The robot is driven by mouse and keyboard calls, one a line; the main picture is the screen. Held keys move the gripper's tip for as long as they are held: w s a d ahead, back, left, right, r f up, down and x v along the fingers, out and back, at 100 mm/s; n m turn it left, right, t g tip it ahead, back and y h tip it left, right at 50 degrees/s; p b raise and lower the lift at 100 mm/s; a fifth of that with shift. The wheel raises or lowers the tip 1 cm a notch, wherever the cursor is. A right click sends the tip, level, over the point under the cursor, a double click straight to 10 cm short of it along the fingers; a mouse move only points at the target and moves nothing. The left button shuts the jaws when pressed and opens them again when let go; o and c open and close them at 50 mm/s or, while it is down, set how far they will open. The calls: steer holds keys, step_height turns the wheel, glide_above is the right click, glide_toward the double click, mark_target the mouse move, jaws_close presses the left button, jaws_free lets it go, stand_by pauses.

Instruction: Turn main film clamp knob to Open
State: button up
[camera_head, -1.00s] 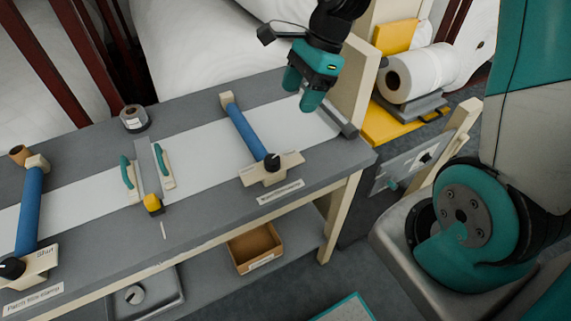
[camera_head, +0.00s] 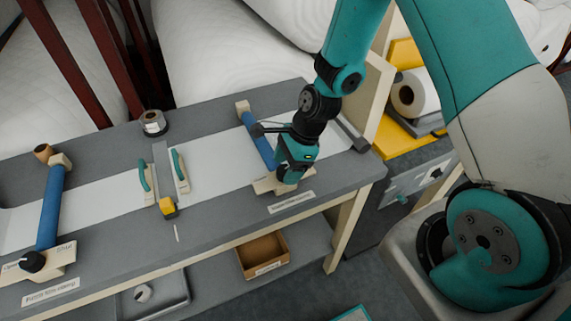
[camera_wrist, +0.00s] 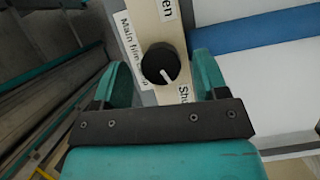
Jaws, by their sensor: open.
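The main film clamp knob (camera_wrist: 157,60) is black and round, with a white pointer mark. It sits on a pale wooden plate (camera_wrist: 162,25) between an "Open" label, partly cut off at the top, and a "Shut" label, partly hidden below. The pointer slants down and right, toward the "Shut" side. My gripper (camera_wrist: 164,74) is open, its teal fingers on either side of the knob; I cannot tell whether they touch it. In the head view my gripper (camera_head: 289,175) hides the knob at the near end of the blue clamp bar (camera_head: 257,140).
A second blue clamp bar (camera_head: 49,205) with a black knob (camera_head: 32,261) is at the left. Teal-handled rails (camera_head: 163,180) with a yellow piece lie mid-bench. A tape roll (camera_head: 153,122) sits at the back. An upright wooden board (camera_head: 371,100) stands at the bench's right end.

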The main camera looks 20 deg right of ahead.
steer(key=shift+a+f, duration=0.15)
steer(key=shift+f, duration=0.2)
steer(key=c, duration=0.9)
